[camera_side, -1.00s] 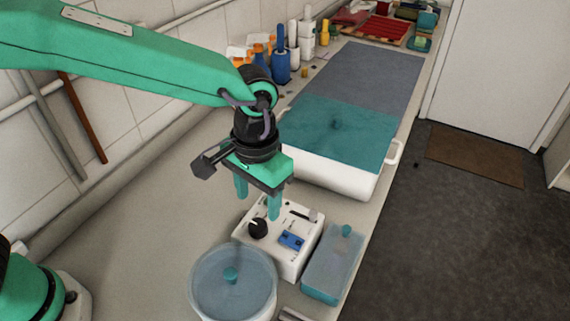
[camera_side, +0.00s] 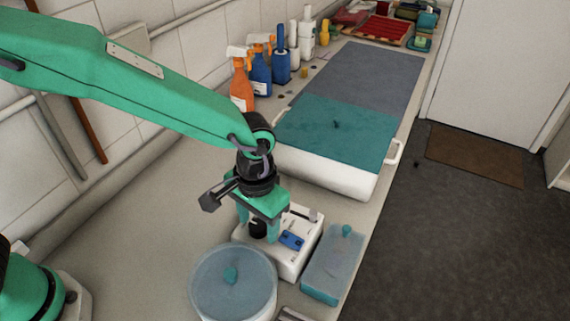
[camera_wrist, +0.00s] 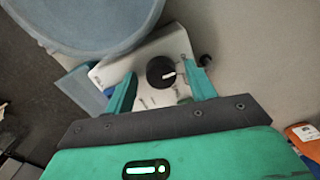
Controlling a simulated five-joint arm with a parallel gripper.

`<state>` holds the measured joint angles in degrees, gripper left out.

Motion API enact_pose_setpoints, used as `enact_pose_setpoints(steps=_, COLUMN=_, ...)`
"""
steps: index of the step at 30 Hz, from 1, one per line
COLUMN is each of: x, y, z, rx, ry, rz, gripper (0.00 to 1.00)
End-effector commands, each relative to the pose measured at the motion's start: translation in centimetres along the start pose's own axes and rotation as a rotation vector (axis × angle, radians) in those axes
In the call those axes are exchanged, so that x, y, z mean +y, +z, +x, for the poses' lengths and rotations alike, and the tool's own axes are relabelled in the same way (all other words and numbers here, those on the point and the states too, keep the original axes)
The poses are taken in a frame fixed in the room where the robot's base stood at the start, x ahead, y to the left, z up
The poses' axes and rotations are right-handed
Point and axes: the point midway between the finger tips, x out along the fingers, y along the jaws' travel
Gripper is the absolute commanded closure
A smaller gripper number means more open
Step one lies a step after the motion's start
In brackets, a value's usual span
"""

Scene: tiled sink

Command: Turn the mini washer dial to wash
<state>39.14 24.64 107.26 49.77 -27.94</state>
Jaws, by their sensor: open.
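The mini washer is a white box (camera_side: 285,261) with a blue switch panel (camera_side: 292,240) on its top. Its black dial (camera_side: 258,229) is partly hidden behind my gripper in the side view. In the wrist view the black dial (camera_wrist: 161,72) shows whole, with a white pointer mark toward the right, on the white washer top (camera_wrist: 125,63). My gripper (camera_side: 257,232) is low over the washer, pointing down. In the wrist view its green fingers (camera_wrist: 162,90) are open, one on each side of the dial, with nothing held. I cannot tell whether either finger touches the dial.
A round tub with a translucent lid (camera_side: 228,292) stands close in front of the washer. A lidded teal box (camera_side: 331,268) sits to its right. Behind is a white basin (camera_side: 325,174) under a teal cover (camera_side: 340,130). Spray bottles (camera_side: 242,85) stand along the wall.

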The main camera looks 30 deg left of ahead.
Motion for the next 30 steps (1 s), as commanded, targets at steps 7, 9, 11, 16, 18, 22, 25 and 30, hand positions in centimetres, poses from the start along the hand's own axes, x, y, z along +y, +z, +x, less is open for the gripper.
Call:
enact_pose_setpoints(steps=7, x=0.01, y=0.0, z=-0.03, rx=0.0, ry=0.0, rz=0.0, gripper=0.7)
enact_pose_setpoints(steps=9, x=0.02, y=0.0, z=-0.03, rx=0.0, ry=0.0, rz=0.0, gripper=0.84)
enact_pose_setpoints(steps=11, x=0.05, y=0.0, z=-0.04, rx=0.001, ry=0.0, rz=0.001, gripper=0.89)
enact_pose_setpoints(steps=16, x=0.11, y=0.0, z=-0.05, rx=0.002, ry=0.001, rz=0.005, gripper=0.89)
enact_pose_setpoints(steps=18, x=0.13, y=0.0, z=-0.06, rx=0.003, ry=0.001, rz=0.013, gripper=0.89)
enact_pose_setpoints(steps=22, x=0.17, y=0.0, z=-0.08, rx=0.005, ry=0.002, rz=0.042, gripper=0.89)
enact_pose_setpoints(steps=25, x=0.21, y=0.0, z=-0.09, rx=0.007, ry=0.003, rz=0.081, gripper=0.89)
enact_pose_setpoints(steps=30, x=0.28, y=0.0, z=-0.11, rx=0.014, ry=0.006, rz=0.181, gripper=0.89)
